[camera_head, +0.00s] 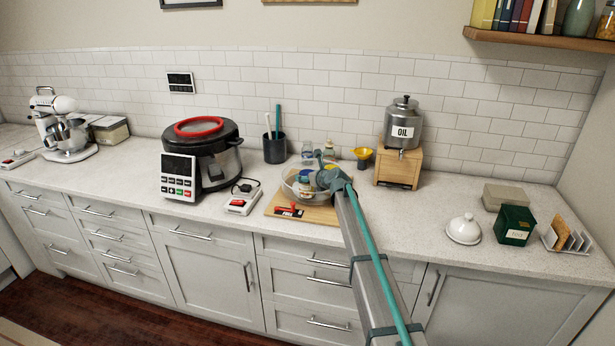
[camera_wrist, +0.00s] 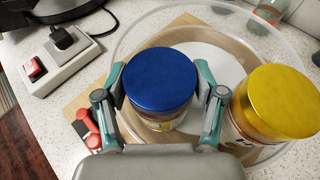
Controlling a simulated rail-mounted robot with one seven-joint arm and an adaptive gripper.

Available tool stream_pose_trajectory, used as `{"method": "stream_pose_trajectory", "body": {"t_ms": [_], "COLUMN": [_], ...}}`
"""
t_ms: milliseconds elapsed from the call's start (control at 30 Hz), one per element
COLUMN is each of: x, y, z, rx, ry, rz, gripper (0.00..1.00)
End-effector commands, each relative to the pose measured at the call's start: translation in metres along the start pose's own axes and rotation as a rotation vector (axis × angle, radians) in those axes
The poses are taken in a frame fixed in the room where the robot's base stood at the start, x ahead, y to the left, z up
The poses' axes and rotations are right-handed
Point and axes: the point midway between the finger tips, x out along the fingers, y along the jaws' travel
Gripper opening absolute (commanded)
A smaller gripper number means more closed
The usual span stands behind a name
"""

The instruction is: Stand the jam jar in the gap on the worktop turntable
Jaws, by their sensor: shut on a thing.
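A jar with a blue lid (camera_wrist: 160,76) is between the teal fingers of my gripper (camera_wrist: 165,90), which is shut on it. The jar looks upright; its label is mostly hidden below the lid. It is inside the rim of the round, clear-walled turntable (camera_wrist: 187,36); I cannot tell whether its base touches the floor. A jar with a yellow lid (camera_wrist: 276,101) stands to its right, apart from it, on the turntable. In the head view my gripper (camera_head: 318,181) is over the turntable (camera_head: 288,187) and partly hides it.
A wooden board (camera_head: 314,214) lies under the turntable, with a red-handled tool (camera_head: 288,211) at its front. A power strip (camera_wrist: 61,62) and a cooker (camera_head: 208,154) are to the left. The oil dispenser (camera_head: 403,127) stands right. The worktop between it and the white dome (camera_head: 463,229) is clear.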

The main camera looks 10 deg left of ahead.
Motion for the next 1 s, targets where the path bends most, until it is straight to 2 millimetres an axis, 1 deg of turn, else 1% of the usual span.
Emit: {"method": "stream_pose_trajectory", "body": {"t_ms": [200, 233, 300, 367, 767, 867, 1000], "x": [0.001, 0.001, 0.001, 0.001, -0.001, -0.011, -0.033], "y": [0.000, 0.000, 0.000, 0.000, 0.000, 0.001, 0.002], "z": [-0.001, -0.002, -0.002, -0.002, 0.000, -0.002, -0.003], "rx": [0.000, 0.000, 0.000, 0.000, 0.000, 0.000, 0.000], "ry": [-0.001, 0.000, 0.001, 0.001, 0.001, 0.000, 0.000], "rz": [-0.001, 0.000, 0.000, 0.000, 0.000, 0.000, 0.000], "gripper": [0.08, 0.74, 0.86, 0.94, 0.94, 0.94, 0.94]}}
